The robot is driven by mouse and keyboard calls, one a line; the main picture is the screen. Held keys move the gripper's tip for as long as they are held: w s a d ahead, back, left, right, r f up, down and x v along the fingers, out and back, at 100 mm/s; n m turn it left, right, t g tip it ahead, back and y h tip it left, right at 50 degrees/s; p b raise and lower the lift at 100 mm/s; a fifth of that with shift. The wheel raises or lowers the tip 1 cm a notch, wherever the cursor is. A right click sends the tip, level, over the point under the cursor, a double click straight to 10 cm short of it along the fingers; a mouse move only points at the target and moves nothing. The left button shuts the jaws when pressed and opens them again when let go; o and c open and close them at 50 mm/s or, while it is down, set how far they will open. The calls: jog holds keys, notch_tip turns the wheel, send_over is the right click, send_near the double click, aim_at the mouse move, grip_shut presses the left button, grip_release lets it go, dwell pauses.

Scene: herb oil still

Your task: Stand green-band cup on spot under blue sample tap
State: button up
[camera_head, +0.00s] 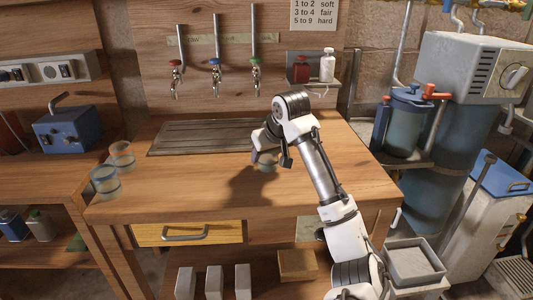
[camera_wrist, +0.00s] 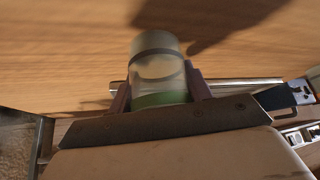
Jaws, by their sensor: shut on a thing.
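A clear cup with a green band (camera_wrist: 160,99) sits between the two fingers of my gripper (camera_wrist: 160,92) in the wrist view; the gripper is shut on it. In the head view the cup (camera_head: 267,163) shows partly below my gripper (camera_head: 263,151), over the bench top right of the slatted drain board. Whether it touches the bench is unclear. The spot under the blue tap cannot be made out on the drain board (camera_head: 205,138).
Two other clear cups, one at the bench's left edge (camera_head: 105,182) and one behind it (camera_head: 122,155), stand away from my arm. A shelf (camera_head: 313,82) with a red and a white bottle is right of the taps. The front middle of the wooden bench (camera_head: 190,185) is clear.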

jog(key=o, duration=1)
jog(key=shift+c, duration=0.2)
